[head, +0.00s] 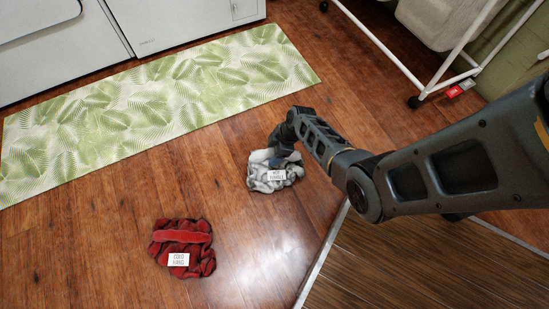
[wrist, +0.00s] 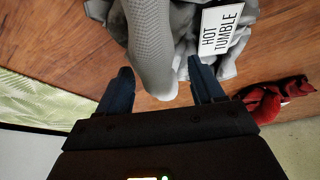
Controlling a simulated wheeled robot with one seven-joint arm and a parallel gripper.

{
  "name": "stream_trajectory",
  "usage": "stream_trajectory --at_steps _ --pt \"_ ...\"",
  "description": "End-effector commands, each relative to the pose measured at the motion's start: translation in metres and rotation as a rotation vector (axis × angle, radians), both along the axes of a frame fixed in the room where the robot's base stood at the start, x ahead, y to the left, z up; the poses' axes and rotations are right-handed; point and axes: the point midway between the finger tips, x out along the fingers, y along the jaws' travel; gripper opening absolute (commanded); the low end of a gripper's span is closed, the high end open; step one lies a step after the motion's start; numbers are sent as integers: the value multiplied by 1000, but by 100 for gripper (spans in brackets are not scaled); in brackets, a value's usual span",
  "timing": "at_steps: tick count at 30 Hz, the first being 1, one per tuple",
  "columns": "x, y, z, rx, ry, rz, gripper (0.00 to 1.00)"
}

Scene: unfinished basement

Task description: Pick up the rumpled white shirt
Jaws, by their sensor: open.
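The rumpled white shirt (head: 262,180) lies bunched on the wood floor in the head view, with a white tag on top. In the wrist view the shirt (wrist: 153,40) looks grey-white, and its tag (wrist: 222,28) reads "HOT TUMBLE". My gripper (wrist: 160,84) is open right over the shirt, with a fold of the cloth reaching between its two fingers. I cannot tell whether the fingers touch the cloth. In the head view my arm comes from the right and its end hides the back of the shirt.
A red rumpled garment (head: 183,246) with a "COLD HANG" tag lies nearer on the floor to the left. A green leaf-patterned mat (head: 150,100) runs before white appliances (head: 180,20). A wheeled white rack (head: 425,85) stands at the upper right. A dark wood surface (head: 400,265) fills the lower right.

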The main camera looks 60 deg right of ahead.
Motion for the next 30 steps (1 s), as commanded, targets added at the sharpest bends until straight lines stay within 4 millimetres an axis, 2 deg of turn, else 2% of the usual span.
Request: stream_trajectory --at_steps 2,22,30 --pt "0 0 0 0 0 0 66" --pt "0 0 0 0 0 0 2" --pt "0 0 1 0 0 0 0"
